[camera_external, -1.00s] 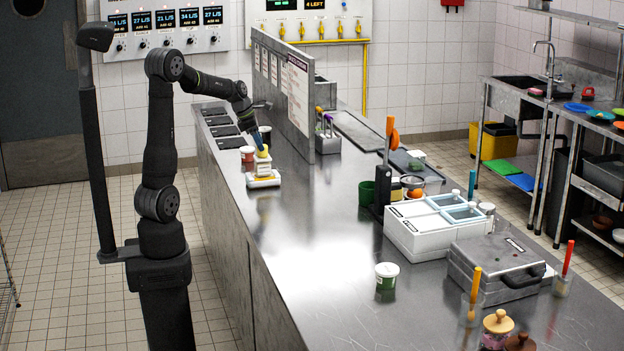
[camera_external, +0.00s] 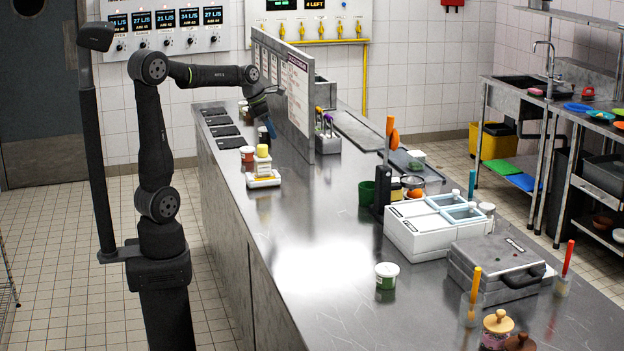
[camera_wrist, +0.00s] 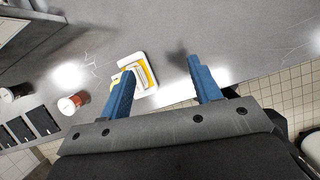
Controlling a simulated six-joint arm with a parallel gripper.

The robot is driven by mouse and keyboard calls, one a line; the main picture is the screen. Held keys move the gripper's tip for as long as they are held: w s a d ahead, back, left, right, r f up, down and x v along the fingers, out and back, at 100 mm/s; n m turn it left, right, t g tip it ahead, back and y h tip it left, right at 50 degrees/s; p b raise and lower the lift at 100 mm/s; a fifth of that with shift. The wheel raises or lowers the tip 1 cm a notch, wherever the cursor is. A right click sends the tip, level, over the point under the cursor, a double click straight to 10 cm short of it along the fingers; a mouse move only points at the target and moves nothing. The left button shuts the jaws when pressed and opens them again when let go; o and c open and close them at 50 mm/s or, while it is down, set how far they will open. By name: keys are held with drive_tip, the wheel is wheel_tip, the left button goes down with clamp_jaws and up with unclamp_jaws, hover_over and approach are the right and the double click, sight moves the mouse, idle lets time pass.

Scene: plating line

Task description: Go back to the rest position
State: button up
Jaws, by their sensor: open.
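My gripper (camera_external: 271,127) hangs in the air above the steel counter (camera_external: 310,240), in front of the upright divider panel. In the wrist view its two blue fingers are spread wide, with nothing held between the tips (camera_wrist: 160,66). In the wrist view the white scale (camera_wrist: 151,66) shows just beyond the left finger, which partly hides the container. The gripper and the container are apart.
The divider panel (camera_external: 298,95) stands close to my gripper. A red-sided tub (camera_external: 247,154) sits near the scale. Dark inset plates (camera_external: 222,131) lie at the counter's far end. A green tub (camera_external: 387,275) and a white bin unit (camera_external: 420,235) stand nearer the camera; open counter lies between.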

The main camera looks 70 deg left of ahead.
drive_tip(key=w+d+f+m+h, duration=0.1)
drive_tip(key=w+d+m, duration=0.15)
drive_tip(key=d, duration=0.85)
drive_tip(key=w+d+f+m+g+h, duration=0.1)
drive_tip(key=w+d+f+m, duration=0.15)
drive_tip(key=d, duration=0.95)
drive_tip(key=w+d+f+m+h, duration=0.15)
drive_tip(key=w+d, duration=0.25)
drive_tip(key=d, duration=0.7)
drive_tip(key=s+d+f+m, duration=0.1)
drive_tip(key=s+d+m, duration=0.2)
drive_tip(key=d, duration=1)
drive_tip(key=shift+s+m+g, duration=0.15)
drive_tip(key=shift+m+g, duration=0.2)
drive_tip(key=shift+g, duration=0.05)
drive_tip(key=shift+f, duration=0.1)
